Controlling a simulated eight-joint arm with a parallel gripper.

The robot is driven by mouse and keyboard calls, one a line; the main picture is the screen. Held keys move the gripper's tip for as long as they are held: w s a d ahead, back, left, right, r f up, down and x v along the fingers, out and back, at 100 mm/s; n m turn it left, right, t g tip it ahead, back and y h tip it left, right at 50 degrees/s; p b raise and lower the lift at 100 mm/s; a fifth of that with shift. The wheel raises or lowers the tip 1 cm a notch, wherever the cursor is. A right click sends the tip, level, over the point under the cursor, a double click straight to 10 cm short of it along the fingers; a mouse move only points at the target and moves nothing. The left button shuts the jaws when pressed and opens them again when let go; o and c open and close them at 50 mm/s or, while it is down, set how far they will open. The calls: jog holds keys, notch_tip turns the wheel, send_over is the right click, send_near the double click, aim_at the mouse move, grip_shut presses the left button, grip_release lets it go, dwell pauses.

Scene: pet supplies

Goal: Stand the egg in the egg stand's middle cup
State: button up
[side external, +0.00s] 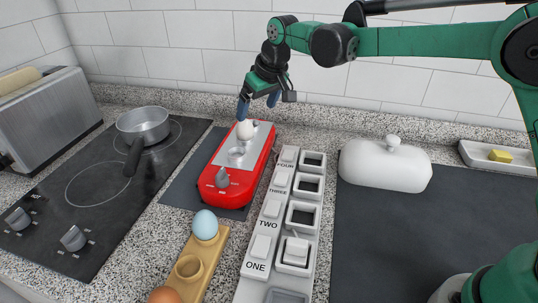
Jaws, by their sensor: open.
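A white egg (244,130) sits at the far end of a red appliance (212,168) with a silver top and a grey knob. My gripper (258,105) is open above the egg, with its blue fingers apart. One finger is just over the egg; I cannot tell whether it touches. The wooden egg stand (211,251) is at the front. Its middle cup (188,267) is empty. A pale blue egg (205,224) stands in the far cup, and a brown egg (164,295) is in the near cup, cut off by the frame edge.
A grey row of labelled switches and square frames (271,215) runs right of the appliance. A white lidded dish (385,165) stands further right, near a tray with a yellow block (500,156). A pot (143,124) sits on the black hob at left, beside a toaster (45,115).

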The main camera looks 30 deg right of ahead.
aim_at(247, 123)
jog(key=shift+w+a+f, duration=0.25)
jog(key=shift+w+f, duration=0.15)
jog(key=shift+f, duration=0.15)
jog(key=shift+w+a+f, duration=0.25)
jog(key=shift+w+f, duration=0.15)
jog(key=shift+f, duration=0.15)
jog(key=shift+x, duration=2.55)
jog(key=shift+s, duration=0.1)
jog(key=shift+c, duration=0.2)
grip_shut()
